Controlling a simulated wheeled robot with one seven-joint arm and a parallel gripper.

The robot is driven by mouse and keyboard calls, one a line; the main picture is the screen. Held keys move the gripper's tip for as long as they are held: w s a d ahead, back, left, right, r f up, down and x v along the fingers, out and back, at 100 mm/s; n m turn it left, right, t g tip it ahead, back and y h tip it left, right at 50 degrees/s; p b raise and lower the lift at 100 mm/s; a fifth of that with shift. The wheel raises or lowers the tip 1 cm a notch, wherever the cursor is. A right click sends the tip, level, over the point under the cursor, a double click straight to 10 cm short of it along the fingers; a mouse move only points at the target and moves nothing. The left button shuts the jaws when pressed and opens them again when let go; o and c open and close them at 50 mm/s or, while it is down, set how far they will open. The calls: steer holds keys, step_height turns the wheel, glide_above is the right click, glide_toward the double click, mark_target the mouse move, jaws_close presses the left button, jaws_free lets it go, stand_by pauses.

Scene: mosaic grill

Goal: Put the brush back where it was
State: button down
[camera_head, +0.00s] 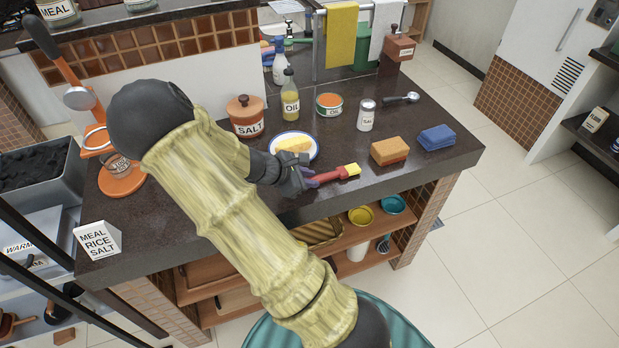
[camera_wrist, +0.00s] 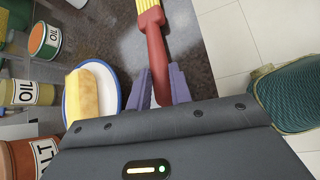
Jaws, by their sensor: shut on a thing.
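The brush has a red handle and yellow bristles; in the head view the brush (camera_head: 343,173) points right, just above or at the dark counter (camera_head: 437,120) near its front edge. My gripper (camera_head: 308,181) is shut on the brush handle. In the wrist view the brush (camera_wrist: 152,40) runs up from between the two purple fingertips of my gripper (camera_wrist: 160,88), bristles at the top edge. I cannot tell whether the brush touches the counter.
A plate (camera_head: 314,154) with a yellow block lies just behind my gripper. An orange sponge (camera_head: 390,150) and a blue sponge (camera_head: 437,137) lie to the right. A salt pot (camera_head: 246,117), oil bottle (camera_head: 290,98), oil can (camera_head: 330,104) and shaker (camera_head: 367,115) stand behind.

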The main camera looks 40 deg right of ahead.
steer(key=c, duration=1.3)
jaws_free()
steer(key=shift+a, duration=0.15)
steer(key=shift+o, duration=0.2)
steer(key=v, duration=1.2)
steer(key=shift+p, duration=0.4)
steer(key=shift+s, duration=0.1)
